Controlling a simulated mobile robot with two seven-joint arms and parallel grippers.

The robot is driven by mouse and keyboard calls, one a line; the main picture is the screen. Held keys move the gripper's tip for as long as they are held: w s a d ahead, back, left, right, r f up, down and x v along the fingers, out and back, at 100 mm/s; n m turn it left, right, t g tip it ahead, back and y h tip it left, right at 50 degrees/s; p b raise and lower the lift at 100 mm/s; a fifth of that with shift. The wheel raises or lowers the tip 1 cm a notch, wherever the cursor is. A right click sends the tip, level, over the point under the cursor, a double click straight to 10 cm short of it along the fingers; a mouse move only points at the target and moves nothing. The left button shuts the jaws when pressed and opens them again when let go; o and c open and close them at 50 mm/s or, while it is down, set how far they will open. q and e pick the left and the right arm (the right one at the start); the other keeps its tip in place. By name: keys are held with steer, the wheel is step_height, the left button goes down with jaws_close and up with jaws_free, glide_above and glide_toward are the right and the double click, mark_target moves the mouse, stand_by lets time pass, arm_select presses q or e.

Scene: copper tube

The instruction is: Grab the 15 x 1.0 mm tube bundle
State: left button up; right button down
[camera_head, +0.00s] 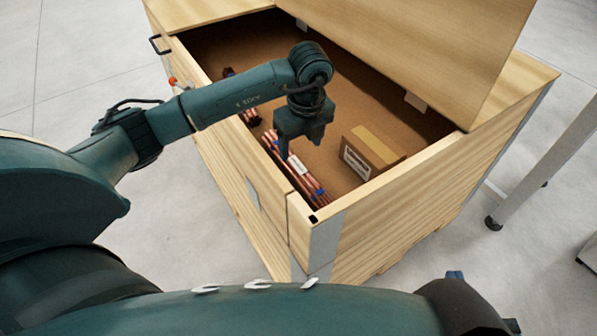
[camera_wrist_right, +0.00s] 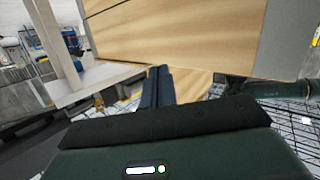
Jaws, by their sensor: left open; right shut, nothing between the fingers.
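The label is too small to read. My left gripper (camera_head: 301,150) points down inside the crate, over or just beyond the bundle's far part; its fingers hide some of the tubes. It is open, and I cannot tell whether it touches the tubes. More copper pieces (camera_head: 250,117) show farther along the same wall, partly behind my left arm. My right gripper (camera_wrist_right: 158,87) is shut and empty, outside the crate.
The wooden crate (camera_head: 420,175) has high walls and a raised lid panel (camera_head: 430,45) at the back right. A cardboard box (camera_head: 371,153) stands inside, right of the bundle. The crate floor between box and back wall is clear. A grey table leg (camera_head: 545,160) stands at the right.

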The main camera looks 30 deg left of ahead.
mark_target(298, 164)
arm_select(q)
step_height(298, 164, down, 3)
steer(key=shift+w+a+f+b, duration=0.1)
steer(key=shift+a+f+b, duration=0.05)
steer(key=shift+b, duration=0.15)
steer(key=f, duration=0.1)
steer(key=f+b, duration=0.1)
steer(key=f, duration=0.2)
steer(key=shift+a+f, duration=0.1)
steer(key=shift+a, duration=0.25)
steer(key=shift+f+b, duration=0.35)
steer(key=shift+f, duration=0.2)
steer(key=shift+w, duration=0.1)
arm_select(e)
steer(key=shift+w+a+r+n+t+y, duration=0.15)
steer(key=shift+a+n+t+y, duration=0.3)
steer(key=shift+t+y, duration=0.3)
arm_select(q)
steer(key=shift+c, duration=0.5)
arm_select(e)
steer(key=shift+d, duration=0.1)
arm_select(q)
steer(key=shift+r, duration=0.15)
jaws_close()
